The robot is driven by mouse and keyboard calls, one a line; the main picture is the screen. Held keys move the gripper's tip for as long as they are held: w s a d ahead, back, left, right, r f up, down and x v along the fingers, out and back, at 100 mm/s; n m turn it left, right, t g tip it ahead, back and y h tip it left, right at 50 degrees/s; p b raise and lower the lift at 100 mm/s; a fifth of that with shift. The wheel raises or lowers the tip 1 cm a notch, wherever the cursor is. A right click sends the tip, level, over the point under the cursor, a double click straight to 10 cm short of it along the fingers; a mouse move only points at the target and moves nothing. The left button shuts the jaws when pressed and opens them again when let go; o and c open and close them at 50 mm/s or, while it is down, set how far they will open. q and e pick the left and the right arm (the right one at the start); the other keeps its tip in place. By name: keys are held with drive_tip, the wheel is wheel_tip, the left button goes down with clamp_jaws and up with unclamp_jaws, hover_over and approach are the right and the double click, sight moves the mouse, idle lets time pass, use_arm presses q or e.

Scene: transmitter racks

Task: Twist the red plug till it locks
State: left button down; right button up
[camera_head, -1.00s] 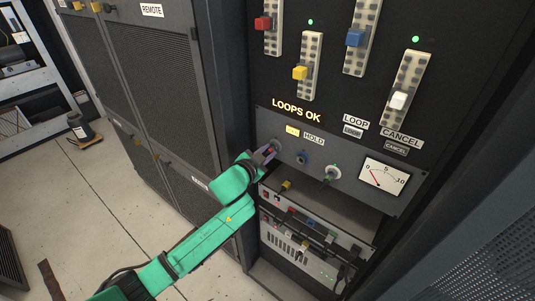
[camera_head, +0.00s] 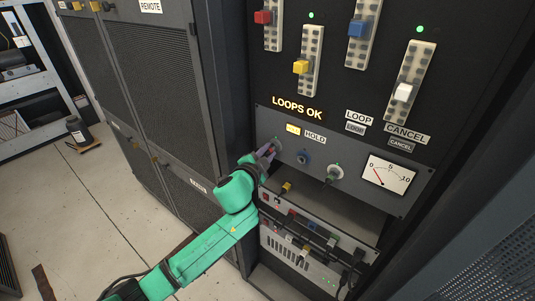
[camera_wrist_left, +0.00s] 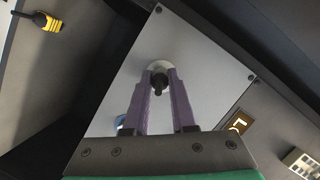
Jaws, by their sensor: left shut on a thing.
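My left gripper (camera_head: 268,153) is at the leftmost socket (camera_head: 277,145) of the grey panel in the head view. In the left wrist view its two purple fingers (camera_wrist_left: 159,76) are shut on a plug (camera_wrist_left: 158,84), whose dark back end shows between them. The plug points at the round pale socket (camera_wrist_left: 158,66) and seems to be in it. No red shows on it now, and the fingers hide its sides. I cannot tell whether it is locked. My right gripper is not in view.
A blue socket (camera_head: 303,157) and a socket with a green-marked plug (camera_head: 335,172) are to the right. A meter (camera_head: 388,174) is farther right. The sign reads LOOPS OK (camera_head: 298,107).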

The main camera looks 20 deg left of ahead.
use_arm(q)
drive_tip(key=c, duration=0.7)
unclamp_jaws()
drive_tip(key=shift+w, duration=0.1)
drive_tip(key=shift+o, duration=0.2)
drive_tip(key=v, duration=1.2)
drive_tip(key=a+f+n+g+y, duration=0.1)
drive_tip(key=a+f+g, duration=0.15)
drive_tip(key=f, duration=0.55)
drive_tip(key=a+f+n+g+y, duration=0.1)
drive_tip(key=a+f, duration=0.2)
drive_tip(key=f, duration=0.6)
drive_tip(key=s+a+f+n+g, duration=0.2)
drive_tip(key=s+f, duration=0.3)
drive_tip(key=f, duration=0.5)
drive_tip(key=s+a+f+n+g, duration=0.1)
drive_tip(key=s+a+f+g, duration=0.25)
drive_tip(key=f, duration=0.75)
drive_tip(key=s+d+f+n+g, duration=0.1)
drive_tip(key=s+f+g, duration=0.1)
drive_tip(key=s+f, duration=0.4)
drive_tip(key=s+f+n+g, duration=0.2)
drive_tip(key=s+f, duration=0.4)
drive_tip(key=s, duration=0.9)
drive_tip(key=s+d+f+n+g, duration=0.1)
drive_tip(key=s+f, duration=0.5)
drive_tip(key=s, duration=0.4)
drive_tip(key=shift+s+d+n+g, duration=0.25)
drive_tip(key=shift+d+n+g, duration=0.05)
drive_tip(key=shift+n+g, duration=0.1)
